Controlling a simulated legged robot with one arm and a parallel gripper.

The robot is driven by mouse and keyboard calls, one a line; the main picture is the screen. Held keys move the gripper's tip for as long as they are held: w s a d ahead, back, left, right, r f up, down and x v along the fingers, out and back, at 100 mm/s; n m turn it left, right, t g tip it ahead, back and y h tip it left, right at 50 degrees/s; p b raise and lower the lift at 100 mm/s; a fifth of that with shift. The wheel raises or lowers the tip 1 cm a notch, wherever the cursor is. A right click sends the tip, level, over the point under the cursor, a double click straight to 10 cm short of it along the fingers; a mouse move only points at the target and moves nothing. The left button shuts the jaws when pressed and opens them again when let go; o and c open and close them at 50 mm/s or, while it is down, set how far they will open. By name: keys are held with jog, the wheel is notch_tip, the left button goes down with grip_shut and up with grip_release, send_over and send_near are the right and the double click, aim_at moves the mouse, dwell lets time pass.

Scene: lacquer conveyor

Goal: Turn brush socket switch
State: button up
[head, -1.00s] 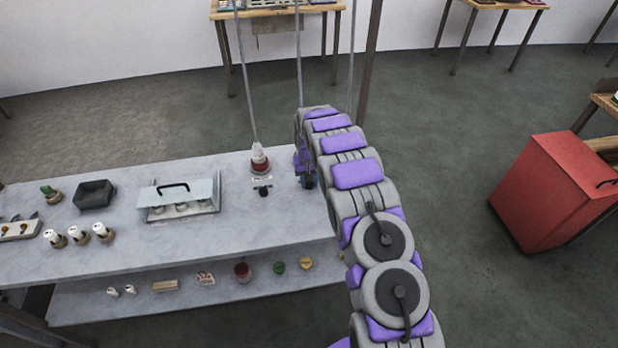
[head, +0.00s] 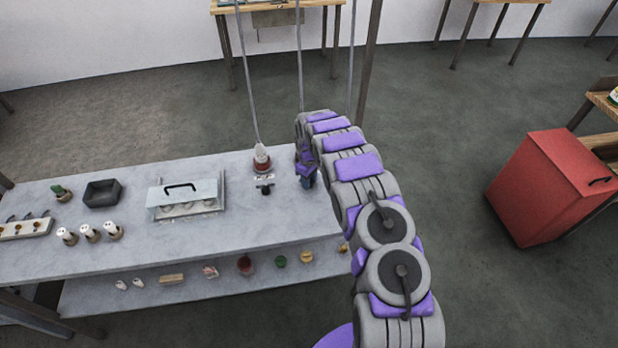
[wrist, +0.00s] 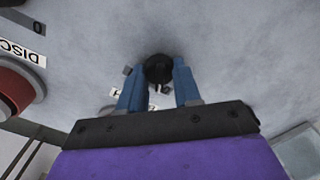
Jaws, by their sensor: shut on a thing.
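The switch is a round black knob (wrist: 158,68) on the grey tabletop in the wrist view. My gripper (wrist: 158,80) has its blue fingers on either side of the knob and is closed on it. White labels lie beside the knob, partly covered by the fingers. In the head view my gripper (head: 307,180) points down at the table's right end and hides what it holds. A red-based socket with a white top (head: 261,158) and a cable rising from it stands to its left. The red part (wrist: 12,95) shows at the left of the wrist view.
Another small black knob (head: 265,189) sits in front of the red socket. A clear-lidded case (head: 187,193), a dark box (head: 103,193) and several white-topped pieces stand farther left on the table (head: 160,245). A lower shelf holds small parts. A red cabinet (head: 550,185) stands right.

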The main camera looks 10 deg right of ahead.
jog(key=shift+n, duration=0.3)
jog(key=o, duration=1.1)
jog(key=shift+c, duration=0.2)
jog(key=shift+r, duration=0.15)
notch_tip(320, 180, up, 17)
jog(key=p, duration=0.1)
jog(key=shift+r, duration=0.1)
